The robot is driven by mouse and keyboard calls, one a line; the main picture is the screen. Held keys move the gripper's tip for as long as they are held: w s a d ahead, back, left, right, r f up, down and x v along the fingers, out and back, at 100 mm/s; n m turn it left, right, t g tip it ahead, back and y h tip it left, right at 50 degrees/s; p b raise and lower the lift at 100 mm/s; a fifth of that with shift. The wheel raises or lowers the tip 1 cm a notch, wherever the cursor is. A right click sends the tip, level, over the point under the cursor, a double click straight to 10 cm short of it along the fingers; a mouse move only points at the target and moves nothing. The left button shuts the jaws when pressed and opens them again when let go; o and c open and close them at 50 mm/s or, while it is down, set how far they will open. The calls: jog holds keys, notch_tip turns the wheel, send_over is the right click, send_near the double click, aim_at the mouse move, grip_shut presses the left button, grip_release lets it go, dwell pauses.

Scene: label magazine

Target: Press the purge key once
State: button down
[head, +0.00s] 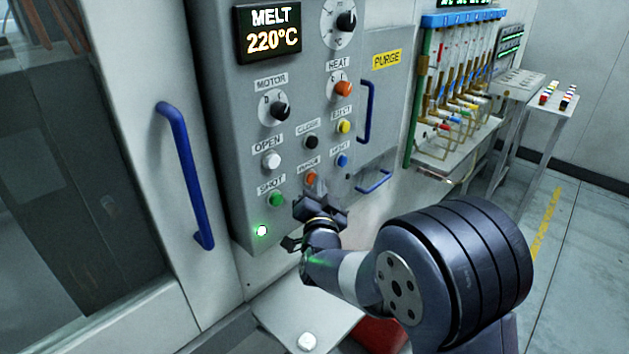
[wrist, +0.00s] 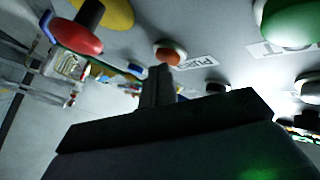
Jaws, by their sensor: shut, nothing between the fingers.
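The purge key is an orange round button (head: 311,178) low on the grey control panel, with a small label above it. In the wrist view the orange button (wrist: 168,55) has a light collar and a PURGE label to its right. My gripper (head: 319,190) is shut and empty, just below and right of the button in the head view. In the wrist view the closed fingertips (wrist: 158,72) point at the button, close to its lower edge. I cannot tell whether they touch it.
Close neighbours are the green SHOT button (head: 276,199), blue button (head: 342,160), black button (head: 311,142) and white OPEN button (head: 271,159). Blue handles (head: 374,182) stick out at the right. A lit green lamp (head: 261,231) is lower left. A yellow PURGE sign (head: 387,58) is higher up.

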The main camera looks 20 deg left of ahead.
dwell(0.4)
jog(key=shift+s+d+b, duration=0.35)
jog(key=shift+d+b, duration=0.4)
jog(key=shift+d, duration=0.1)
jog(key=d+b, duration=0.1)
jog(key=s+d+b, duration=0.1)
jog(key=d, duration=0.1)
jog(key=s+d+b, duration=0.1)
jog(key=shift+d, duration=0.25)
jog(key=shift+a, duration=0.1)
dwell(0.3)
